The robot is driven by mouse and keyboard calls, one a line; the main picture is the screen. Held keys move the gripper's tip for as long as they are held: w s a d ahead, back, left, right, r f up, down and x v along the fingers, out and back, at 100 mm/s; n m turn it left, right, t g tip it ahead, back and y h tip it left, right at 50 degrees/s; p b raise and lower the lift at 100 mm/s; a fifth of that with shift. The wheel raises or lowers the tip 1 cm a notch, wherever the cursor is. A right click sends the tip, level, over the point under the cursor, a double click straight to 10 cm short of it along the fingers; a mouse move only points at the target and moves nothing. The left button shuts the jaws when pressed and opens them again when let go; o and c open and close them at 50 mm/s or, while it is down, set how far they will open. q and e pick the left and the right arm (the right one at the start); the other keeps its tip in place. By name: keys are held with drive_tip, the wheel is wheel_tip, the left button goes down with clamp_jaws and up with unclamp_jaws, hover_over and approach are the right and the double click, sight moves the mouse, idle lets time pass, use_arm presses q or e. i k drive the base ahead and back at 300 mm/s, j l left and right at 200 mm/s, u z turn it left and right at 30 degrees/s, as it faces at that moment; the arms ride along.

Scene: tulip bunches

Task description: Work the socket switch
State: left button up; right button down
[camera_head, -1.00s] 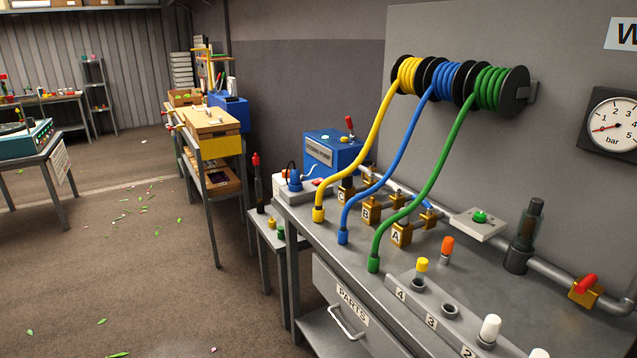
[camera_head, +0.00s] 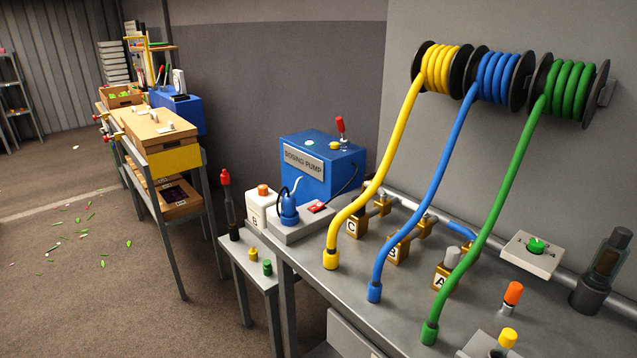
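A grey socket block (camera_head: 301,222) lies at the far left end of the grey workbench, in front of the dosing pump. A red rocker switch (camera_head: 317,207) sits on its right part; I cannot tell which way it is tipped. A blue plug (camera_head: 289,208) with a dark cable stands in the block, left of the switch. The blue dosing pump (camera_head: 322,166) has a red-handled lever, a green button and a yellow button on top. Neither of my grippers shows in the head view.
Yellow (camera_head: 374,170), blue (camera_head: 424,190) and green (camera_head: 486,215) hoses hang from wall reels to the bench, right of the block. A white container marked B (camera_head: 260,212) stands left of the block. A low side table (camera_head: 244,262) and open floor lie further left.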

sight(318, 206)
drive_tip(key=i+j+z, duration=0.1)
drive_tip(key=i+j, duration=0.4)
drive_tip(key=i+j+z, duration=0.15)
drive_tip(key=j, duration=0.3)
drive_tip(key=i+j+z, duration=0.1)
drive_tip(key=i+j, duration=0.15)
drive_tip(key=i+j+z, duration=0.1)
drive_tip(key=j, duration=0.35)
drive_tip(key=i+j, duration=0.3)
drive_tip(key=j+z, duration=0.05)
